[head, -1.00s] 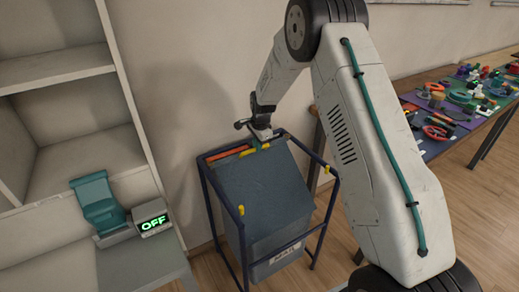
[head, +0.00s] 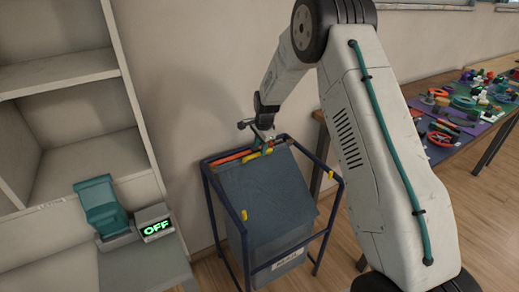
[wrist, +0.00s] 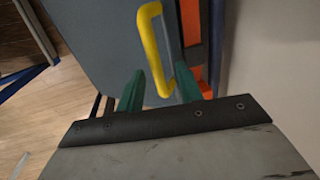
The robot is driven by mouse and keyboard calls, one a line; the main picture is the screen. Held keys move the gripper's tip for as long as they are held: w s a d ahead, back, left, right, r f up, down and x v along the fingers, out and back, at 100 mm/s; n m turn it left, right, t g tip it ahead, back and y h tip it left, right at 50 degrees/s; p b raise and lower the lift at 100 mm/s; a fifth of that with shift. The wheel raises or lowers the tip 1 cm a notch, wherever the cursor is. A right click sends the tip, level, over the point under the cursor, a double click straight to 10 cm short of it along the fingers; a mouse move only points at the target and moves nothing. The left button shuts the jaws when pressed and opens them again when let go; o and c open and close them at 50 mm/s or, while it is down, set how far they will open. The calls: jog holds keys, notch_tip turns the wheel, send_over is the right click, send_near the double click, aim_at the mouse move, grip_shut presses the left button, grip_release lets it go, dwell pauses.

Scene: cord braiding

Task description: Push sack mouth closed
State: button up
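The sack (head: 265,205) is a dark blue-grey body with a sloping top face, held in a blue tube frame. An orange strip (head: 232,157) runs along the mouth at its back edge, near the wall. A yellow handle (wrist: 152,45) stands at that edge. My gripper (head: 262,148) is at the back edge of the sack, over the mouth. In the wrist view its two green fingers stand apart with the yellow handle between them. The right finger is very near the handle's end; I cannot tell if they touch. How far the mouth is closed is unclear.
The blue frame (head: 210,195) has yellow clips at its front and right corners. A shelf unit (head: 125,75) stands left, with a teal device and an "OFF" display (head: 156,227) below it. A table (head: 437,142) with tools stands right. The wall is close behind the sack.

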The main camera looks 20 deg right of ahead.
jog(key=r, duration=0.4)
jog(key=s+r, duration=0.1)
jog(key=shift+r, duration=0.4)
jog(key=s+a+r+n, duration=0.1)
jog(key=s+r+n, duration=0.4)
jog(key=s, duration=1.1)
jog(key=s+a+r+n, duration=0.2)
jog(key=s+r+n, duration=0.3)
jog(key=s+r, duration=0.4)
jog(key=s+a+r+n, duration=0.2)
jog(key=s+r+n, duration=0.4)
jog(key=s, duration=1.8)
jog(key=shift+r+g, duration=0.4)
jog(key=shift+r, duration=0.45)
jog(key=shift+s, duration=0.1)
